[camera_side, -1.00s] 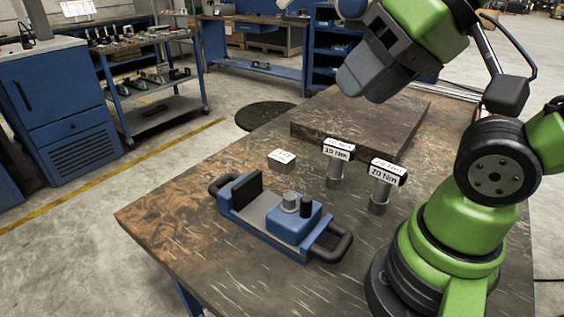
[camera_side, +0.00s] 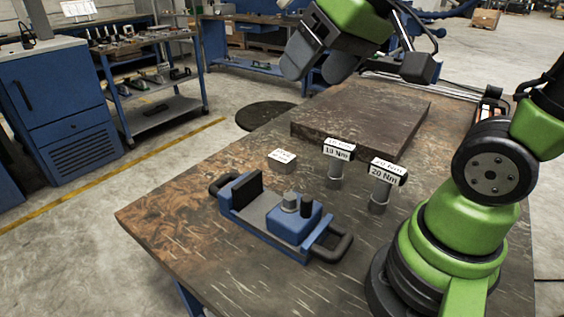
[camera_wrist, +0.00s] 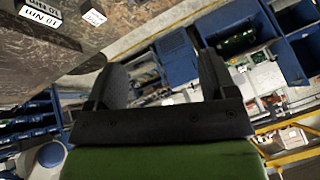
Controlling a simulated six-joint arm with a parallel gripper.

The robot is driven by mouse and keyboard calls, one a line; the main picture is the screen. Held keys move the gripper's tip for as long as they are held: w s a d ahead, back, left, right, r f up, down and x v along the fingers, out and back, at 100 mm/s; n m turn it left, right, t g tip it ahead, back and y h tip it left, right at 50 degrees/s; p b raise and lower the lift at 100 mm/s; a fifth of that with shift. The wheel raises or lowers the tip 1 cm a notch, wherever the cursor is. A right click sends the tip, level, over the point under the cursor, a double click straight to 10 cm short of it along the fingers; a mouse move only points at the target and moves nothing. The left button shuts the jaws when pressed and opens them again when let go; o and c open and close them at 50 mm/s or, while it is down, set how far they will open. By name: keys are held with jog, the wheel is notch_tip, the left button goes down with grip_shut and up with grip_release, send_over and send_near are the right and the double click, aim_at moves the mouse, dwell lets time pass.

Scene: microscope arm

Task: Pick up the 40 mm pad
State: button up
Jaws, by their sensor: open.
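A small grey block with a white top label (camera_side: 283,157) sits on the workbench (camera_side: 165,205) in the side view. Its lettering is too small to read, so I cannot tell whether it is the 40 mm pad. A white label that may be on this block shows at the top left of the wrist view (camera_wrist: 94,17). My gripper (camera_side: 315,68) is open and empty, high above the back of the bench, tilted, well apart from the block. Both fingers show in the wrist view (camera_wrist: 163,78) with nothing between them.
Two posts labelled 10 Nm (camera_side: 335,175) and 20 Nm (camera_side: 381,193) stand right of the block. A blue fixture with black handles (camera_side: 265,212) lies in front. A thick dark slab (camera_side: 360,118) lies behind. The bench's left part is clear.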

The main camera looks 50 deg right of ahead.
jog(key=w+d+f, duration=0.3)
jog(key=w, duration=0.3)
jog(key=n+g+h, duration=0.2)
jog(key=n, duration=0.1)
send_near(282, 155)
jog(key=x, duration=0.4)
jog(key=shift+s+a, duration=0.1)
jog(key=shift+a, duration=0.05)
jog(key=shift+x, duration=3.25)
jog(key=c, duration=1.3)
grip_shut()
jog(key=shift+r, duration=0.2)
